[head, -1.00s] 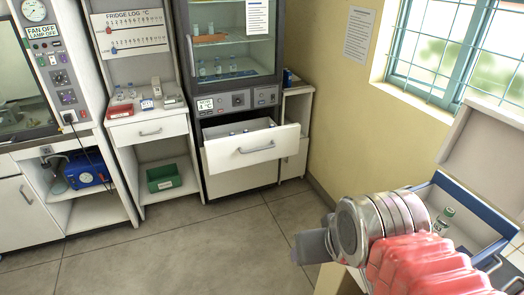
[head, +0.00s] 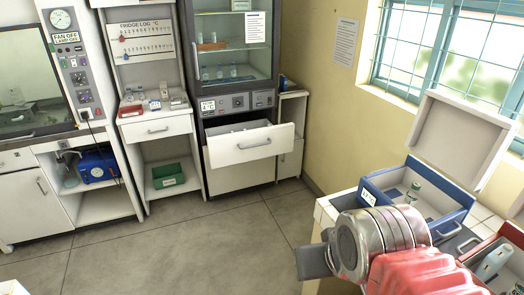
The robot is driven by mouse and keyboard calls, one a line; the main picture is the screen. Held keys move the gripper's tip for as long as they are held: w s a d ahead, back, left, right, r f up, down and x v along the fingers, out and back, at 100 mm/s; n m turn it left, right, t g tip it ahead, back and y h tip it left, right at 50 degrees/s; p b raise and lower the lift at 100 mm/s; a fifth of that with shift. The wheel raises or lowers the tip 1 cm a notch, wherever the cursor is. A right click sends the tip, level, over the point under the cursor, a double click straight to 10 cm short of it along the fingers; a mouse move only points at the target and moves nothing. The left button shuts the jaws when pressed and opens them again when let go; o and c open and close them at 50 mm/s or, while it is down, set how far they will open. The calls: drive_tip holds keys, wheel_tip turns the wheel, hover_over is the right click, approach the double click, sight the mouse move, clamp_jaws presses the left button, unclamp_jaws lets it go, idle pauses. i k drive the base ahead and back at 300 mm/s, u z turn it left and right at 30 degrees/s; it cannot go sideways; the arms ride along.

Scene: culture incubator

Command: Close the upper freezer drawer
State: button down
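The upper freezer drawer (head: 252,145) is a white-fronted drawer with a bar handle, below the glass-door cabinet (head: 235,52) at the back. It stands pulled out, its front tilted in the picture, and its inside shows only as a narrow strip. A closed white front (head: 240,177) lies below it. My gripper (head: 314,262) is in the right foreground, across the floor from the drawer and well apart from it. It is seen from the side, so its finger gap is hidden. Nothing shows held in it.
A blue-rimmed box (head: 452,219) with a raised white lid and a bottle stands on a tiled bench at right. A red box (head: 480,248) is beside it. A shelf unit with a green bin (head: 168,176) stands left of the drawer. The floor (head: 190,240) between is clear.

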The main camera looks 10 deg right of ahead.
sight(260, 141)
drive_tip(key=u, duration=0.3)
drive_tip(key=i, duration=0.65)
drive_tip(key=u, duration=0.4)
drive_tip(key=i, duration=2.2)
drive_tip(key=z, duration=0.55)
drive_tip(key=i, duration=0.55)
drive_tip(key=z, duration=0.35)
